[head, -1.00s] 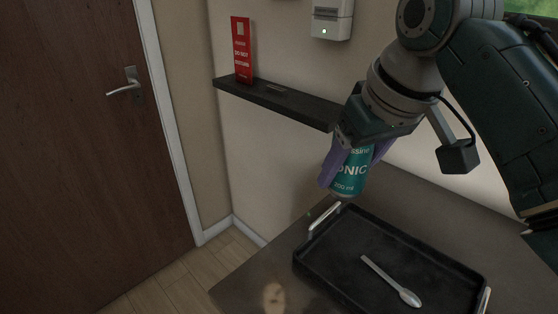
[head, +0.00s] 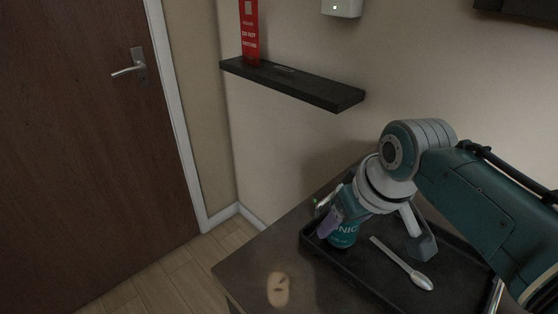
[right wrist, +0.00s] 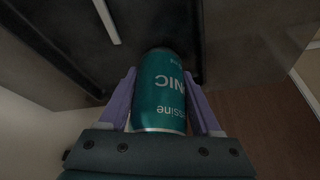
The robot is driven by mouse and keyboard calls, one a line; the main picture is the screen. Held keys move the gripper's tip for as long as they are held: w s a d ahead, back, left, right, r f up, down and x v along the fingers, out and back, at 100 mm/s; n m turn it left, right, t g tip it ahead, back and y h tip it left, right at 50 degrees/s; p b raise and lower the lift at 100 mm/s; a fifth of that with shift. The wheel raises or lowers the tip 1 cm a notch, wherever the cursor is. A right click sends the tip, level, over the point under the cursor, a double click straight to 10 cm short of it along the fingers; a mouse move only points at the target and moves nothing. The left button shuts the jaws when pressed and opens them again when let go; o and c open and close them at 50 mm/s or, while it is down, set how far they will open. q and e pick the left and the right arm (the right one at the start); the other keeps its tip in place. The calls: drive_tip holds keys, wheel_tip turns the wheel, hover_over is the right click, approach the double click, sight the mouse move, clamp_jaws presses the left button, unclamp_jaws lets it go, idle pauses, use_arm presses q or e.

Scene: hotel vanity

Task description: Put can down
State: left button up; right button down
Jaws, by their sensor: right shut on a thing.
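The teal can (head: 343,236) is upright at the left end of the black tray (head: 376,290), and its base appears at or very near the tray floor; I cannot tell if it touches. My right gripper (head: 336,222) is shut on the can from above, with purple fingers on its sides. In the right wrist view the can (right wrist: 162,92) sits between the two fingers (right wrist: 163,110). My left gripper is not in view.
A spoon (head: 403,265) lies on the tray, right of the can. A black wall shelf (head: 300,84) with a red sign (head: 249,35) is behind. A tan oval item (head: 278,289) lies on the table (head: 245,268), whose left part is otherwise clear.

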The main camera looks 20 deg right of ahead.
drive_tip(key=shift+f, duration=0.1)
drive_tip(key=shift+f, duration=0.15)
drive_tip(key=shift+c, duration=0.4)
unclamp_jaws()
drive_tip(key=shift+s+r, duration=0.1)
drive_tip(key=shift+r, duration=0.6)
drive_tip(key=p+v, duration=0.4)
drive_tip(key=v, duration=0.6)
drive_tip(key=s+a+r+n, duration=0.1)
drive_tip(key=s+a, duration=0.1)
drive_tip(key=s, duration=0.6)
drive_tip(key=s+a+r+n+g, duration=0.1)
drive_tip(key=s+a, duration=0.2)
drive_tip(key=s, duration=0.6)
drive_tip(key=shift+s, duration=0.25)
